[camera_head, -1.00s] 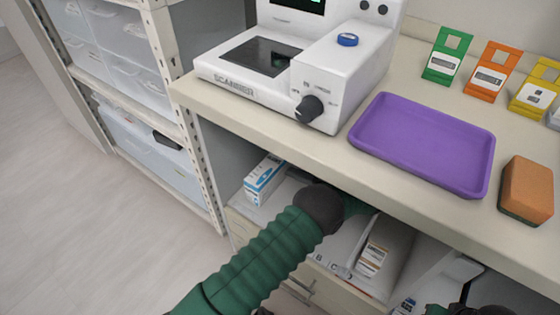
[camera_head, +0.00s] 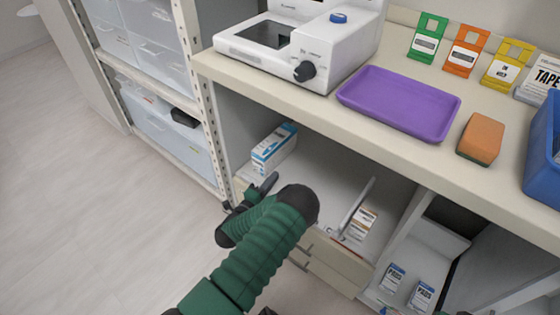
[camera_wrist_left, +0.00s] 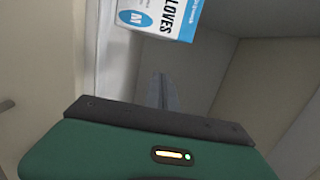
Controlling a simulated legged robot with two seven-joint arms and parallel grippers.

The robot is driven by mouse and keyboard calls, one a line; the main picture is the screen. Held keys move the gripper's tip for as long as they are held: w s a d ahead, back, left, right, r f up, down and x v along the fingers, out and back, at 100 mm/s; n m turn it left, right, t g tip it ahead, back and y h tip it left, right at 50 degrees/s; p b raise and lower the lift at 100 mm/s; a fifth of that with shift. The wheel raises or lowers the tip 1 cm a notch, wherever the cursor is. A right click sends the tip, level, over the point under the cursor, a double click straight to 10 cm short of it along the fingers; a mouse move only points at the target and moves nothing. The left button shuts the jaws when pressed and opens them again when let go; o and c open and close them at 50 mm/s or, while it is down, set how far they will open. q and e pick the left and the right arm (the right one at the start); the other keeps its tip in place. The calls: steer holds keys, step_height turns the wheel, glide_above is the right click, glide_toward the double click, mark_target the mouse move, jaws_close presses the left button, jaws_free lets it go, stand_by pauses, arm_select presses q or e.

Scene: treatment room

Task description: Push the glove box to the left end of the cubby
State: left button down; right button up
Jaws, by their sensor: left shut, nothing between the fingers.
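The glove box (camera_head: 272,150), white and blue, stands in the left part of the cubby (camera_head: 318,172) under the counter, close to the left side panel. I cannot tell whether it touches that panel. The wrist view shows the lower part of the glove box (camera_wrist_left: 160,18) with "GLOVES" lettering. My left gripper (camera_head: 268,184) is shut and empty at the cubby's front edge, just in front of and below the box, with a visible gap in the head view. Its dark fingers (camera_wrist_left: 165,92) point toward the cubby interior in the wrist view.
A thin upright divider (camera_head: 357,207) and a small carton (camera_head: 361,222) stand to the right in the cubby. Drawers (camera_head: 335,262) lie below. The counter above holds a scanner (camera_head: 300,45), a purple tray (camera_head: 398,103) and a sponge (camera_head: 481,138). A shelving rack stands left.

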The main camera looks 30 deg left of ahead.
mark_target(277, 153)
arm_select(q)
steer(key=w+b, duration=0.2)
steer(key=w, duration=0.2)
steer(key=w+b, duration=0.2)
steer(key=w, duration=0.3)
steer(key=shift+d+f, duration=0.1)
steer(key=shift+d, duration=0.1)
steer(key=a+b, duration=0.1)
steer(key=a, duration=0.1)
steer(key=w+a+b, duration=0.1)
steer(key=a, duration=0.1)
steer(key=shift+a, duration=0.2)
steer(key=shift+r, duration=0.2)
steer(key=shift+d, duration=0.1)
steer(key=shift+a+r, duration=0.1)
steer(key=shift+a, duration=0.35)
steer(key=shift+w+a, duration=0.1)
steer(key=shift+a, duration=0.3)
